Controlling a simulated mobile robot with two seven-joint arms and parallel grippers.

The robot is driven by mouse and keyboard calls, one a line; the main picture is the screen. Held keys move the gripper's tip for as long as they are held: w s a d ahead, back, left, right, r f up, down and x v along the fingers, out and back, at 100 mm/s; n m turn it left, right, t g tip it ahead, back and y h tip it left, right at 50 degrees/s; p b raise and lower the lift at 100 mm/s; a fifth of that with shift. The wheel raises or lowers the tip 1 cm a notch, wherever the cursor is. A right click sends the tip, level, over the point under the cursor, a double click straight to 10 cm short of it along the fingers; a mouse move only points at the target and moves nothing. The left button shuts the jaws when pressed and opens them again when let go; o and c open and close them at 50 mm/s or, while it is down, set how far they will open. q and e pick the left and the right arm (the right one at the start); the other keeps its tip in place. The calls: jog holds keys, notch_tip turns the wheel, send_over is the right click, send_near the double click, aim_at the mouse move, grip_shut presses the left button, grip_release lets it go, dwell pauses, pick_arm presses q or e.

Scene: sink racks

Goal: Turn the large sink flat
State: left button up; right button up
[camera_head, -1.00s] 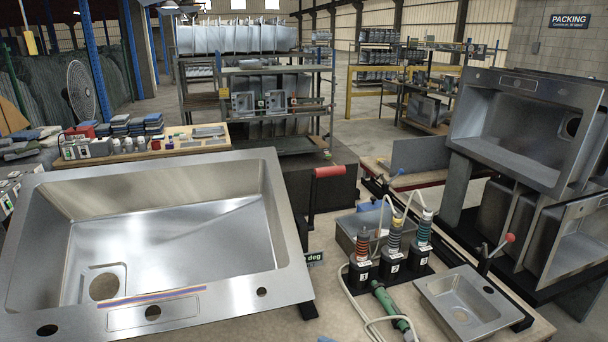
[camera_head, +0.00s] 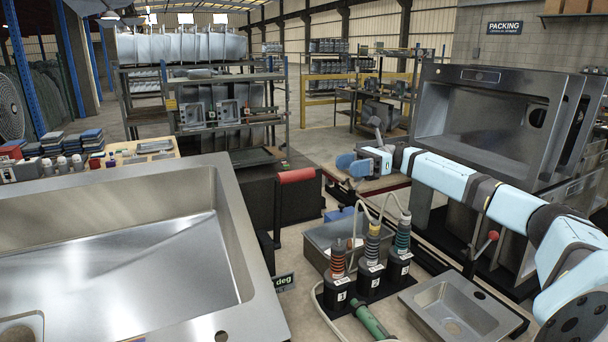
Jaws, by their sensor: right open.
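The large steel sink (camera_head: 235,235) fills the left and lower left of the view. Its open bowl faces up and toward me, and its left and near parts are cut off by the picture edge. A stand with a red-topped lever (camera_head: 296,176) is beside its right rim. My right arm comes in from the right, above the small sink. My right gripper (camera_head: 372,122) is at its far end, small and partly hidden by the wrist. It is open, beyond the lever and to its right, apart from the large sink. My left gripper is out of view.
A small sink (camera_head: 420,322) lies at the lower right. Stacked sinks (camera_head: 430,105) stand at the right. A rack (camera_head: 290,110) stands behind.

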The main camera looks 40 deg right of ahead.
aim_at(306, 173)
jog(key=p+x, duration=0.2)
jog(key=x, duration=0.9)
jog(key=shift+w+a+p, duration=0.1)
jog(key=shift+p, duration=0.2)
jog(key=shift+w+a, duration=0.2)
jog(key=shift+a, duration=0.3)
grip_shut()
